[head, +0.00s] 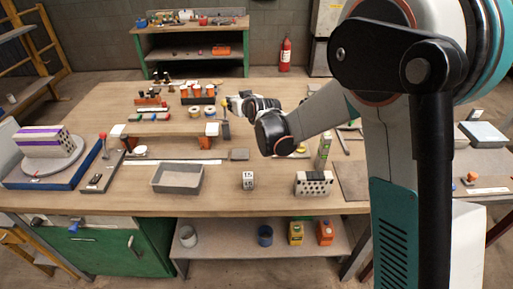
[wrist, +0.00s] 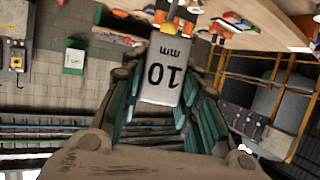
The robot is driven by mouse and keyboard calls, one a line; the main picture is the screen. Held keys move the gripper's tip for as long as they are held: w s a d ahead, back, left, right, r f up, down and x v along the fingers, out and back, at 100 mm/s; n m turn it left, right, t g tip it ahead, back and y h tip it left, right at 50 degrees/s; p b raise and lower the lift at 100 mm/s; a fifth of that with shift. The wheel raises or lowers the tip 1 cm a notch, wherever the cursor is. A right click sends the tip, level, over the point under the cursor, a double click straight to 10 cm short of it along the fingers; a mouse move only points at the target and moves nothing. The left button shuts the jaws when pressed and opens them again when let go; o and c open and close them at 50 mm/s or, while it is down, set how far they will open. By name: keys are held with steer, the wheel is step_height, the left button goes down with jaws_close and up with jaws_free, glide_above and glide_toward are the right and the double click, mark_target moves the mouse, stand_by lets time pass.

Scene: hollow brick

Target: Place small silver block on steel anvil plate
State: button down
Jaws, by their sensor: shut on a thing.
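My gripper (head: 243,103) is raised over the back part of the workbench in the head view. The block is too small to make out clearly in the head view. A small flat grey plate (head: 239,154) lies on the bench in front of my gripper, apart from it. I cannot tell for sure whether this is the steel anvil plate; a larger dull plate (head: 352,180) lies at the right.
A grey tray (head: 155,178), a white marked cube (head: 248,181) and a block with holes (head: 313,190) stand along the front. A turntable with a brick (head: 43,142) is at the left. A low wooden shelf (head: 180,128) with tools stands behind.

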steer(key=shift+f, duration=0.3)
step_height(320, 180, down, 19)
steer(key=b, duration=0.7)
steer(key=shift+f, duration=0.15)
steer(key=shift+f, duration=0.2)
steer(key=c, duration=1.2)
jaws_free()
